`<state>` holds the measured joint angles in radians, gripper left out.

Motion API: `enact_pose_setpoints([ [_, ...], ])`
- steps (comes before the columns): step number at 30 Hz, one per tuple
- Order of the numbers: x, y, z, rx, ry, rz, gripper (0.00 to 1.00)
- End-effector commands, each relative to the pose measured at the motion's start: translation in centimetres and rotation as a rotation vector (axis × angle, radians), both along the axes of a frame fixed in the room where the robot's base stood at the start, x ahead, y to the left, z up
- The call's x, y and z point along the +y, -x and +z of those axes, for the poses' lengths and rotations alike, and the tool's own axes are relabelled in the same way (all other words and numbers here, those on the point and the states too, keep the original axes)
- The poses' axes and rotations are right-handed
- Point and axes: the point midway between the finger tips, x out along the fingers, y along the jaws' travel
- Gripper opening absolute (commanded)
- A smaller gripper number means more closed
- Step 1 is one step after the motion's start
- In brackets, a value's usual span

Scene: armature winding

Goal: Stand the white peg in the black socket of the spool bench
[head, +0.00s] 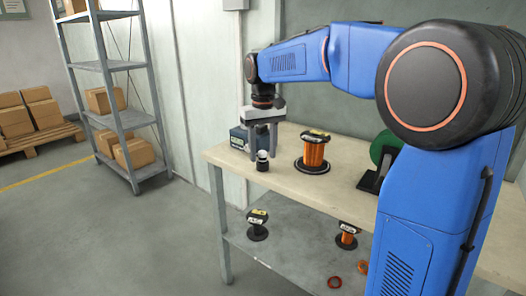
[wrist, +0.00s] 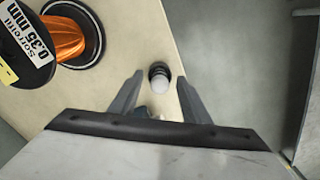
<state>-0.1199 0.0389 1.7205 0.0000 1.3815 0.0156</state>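The white peg (head: 262,154) is upright in the black socket (head: 262,166) near the left end of the spool bench (head: 228,156). In the wrist view the peg (wrist: 160,86) shows as a pale rounded top, with the dark socket (wrist: 159,69) around and behind it. My gripper (head: 262,150) points straight down over the peg. Its two fingers are apart, one on each side of the peg. In the wrist view (wrist: 160,80) there is a visible gap between the peg and each finger, so nothing is gripped. How deep the peg sits is hidden.
A spool of orange wire (head: 314,153) stands right of the socket; it also shows in the wrist view (wrist: 66,38). A dark blue box (head: 238,138) is behind my gripper. A green spool (head: 385,147) stands farther right. Smaller spools (head: 257,226) are on the lower shelf.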

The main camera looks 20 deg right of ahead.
Motion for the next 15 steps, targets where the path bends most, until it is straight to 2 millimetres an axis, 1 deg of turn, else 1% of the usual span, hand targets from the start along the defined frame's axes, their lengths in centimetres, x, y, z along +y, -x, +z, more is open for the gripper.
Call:
enact_pose_setpoints([
  [5, 0.0, 0.0, 0.4, 0.0, 0.0, 0.0, 0.43],
  [8, 0.0, -0.1, 1.5, -0.003, 0.0, 0.0, 0.43],
  [11, 0.0, -0.1, 3.1, -0.003, 0.0, 0.0, 0.43],
  [15, 0.0, -0.1, 5.9, -0.003, 0.0, 0.0, 0.43],
])
